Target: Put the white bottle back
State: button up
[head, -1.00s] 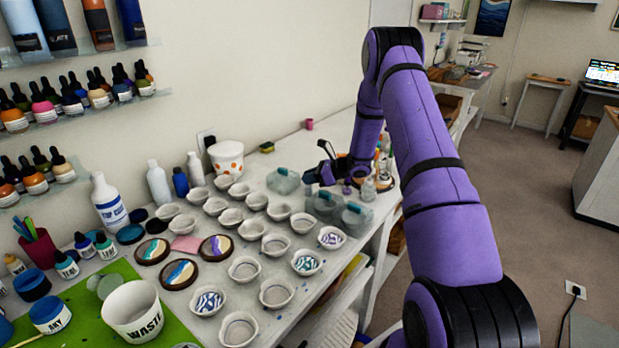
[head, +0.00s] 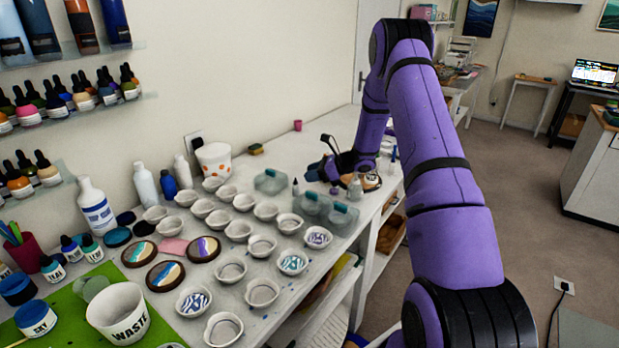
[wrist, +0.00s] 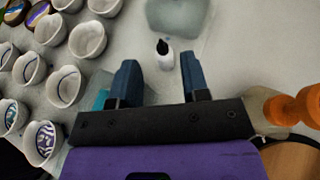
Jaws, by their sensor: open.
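A small white bottle with a black tip (wrist: 164,55) stands upright on the table in the wrist view. It is just beyond the gap between my fingertips, apart from both. In the head view what looks like the same bottle (head: 295,187) shows small beside the clear lidded boxes. My gripper (wrist: 156,66) is open and empty, its two dark blue fingers apart. In the head view my gripper (head: 318,171) is low over the table and partly hidden by its own links.
Clear boxes with teal lids (head: 327,211) stand close to my gripper. Several white cups (head: 238,231) crowd the table's middle. An orange object (wrist: 290,106) is right of my gripper in the wrist view. A waste tub (head: 118,315) stands at front left. The far tabletop is fairly clear.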

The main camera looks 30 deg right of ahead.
jog(key=s+a+r+n+g+h, duration=0.1)
jog(key=s+a+r+n+g, duration=0.1)
jog(key=s+a+r+n, duration=0.5)
jog(key=s+a+r+n+g, duration=0.2)
jog(key=s+a+r, duration=0.25)
jog(key=r, duration=0.55)
jog(key=s+a+r+n+g+h, duration=0.1)
jog(key=s+a+r+n+g, duration=0.1)
jog(key=s+a+r+n, duration=0.5)
jog(key=s+r+n+h, duration=0.2)
jog(key=s+n, duration=0.1)
jog(key=s, duration=0.5)
jog(key=s+r+n+t+h, duration=0.1)
jog(key=s+r+n+h, duration=0.2)
jog(key=s, duration=0.6)
jog(key=s+a+r+n+h, duration=0.1)
jog(key=s+r+n+h, duration=0.1)
jog(key=s, duration=0.6)
jog(key=r+n, duration=0.1)
jog(key=n, duration=0.1)
jog(key=shift+s+r+n+t+h, duration=0.15)
jog(key=shift+s+n+t+h, duration=0.15)
jog(key=shift+s+n+t, duration=0.1)
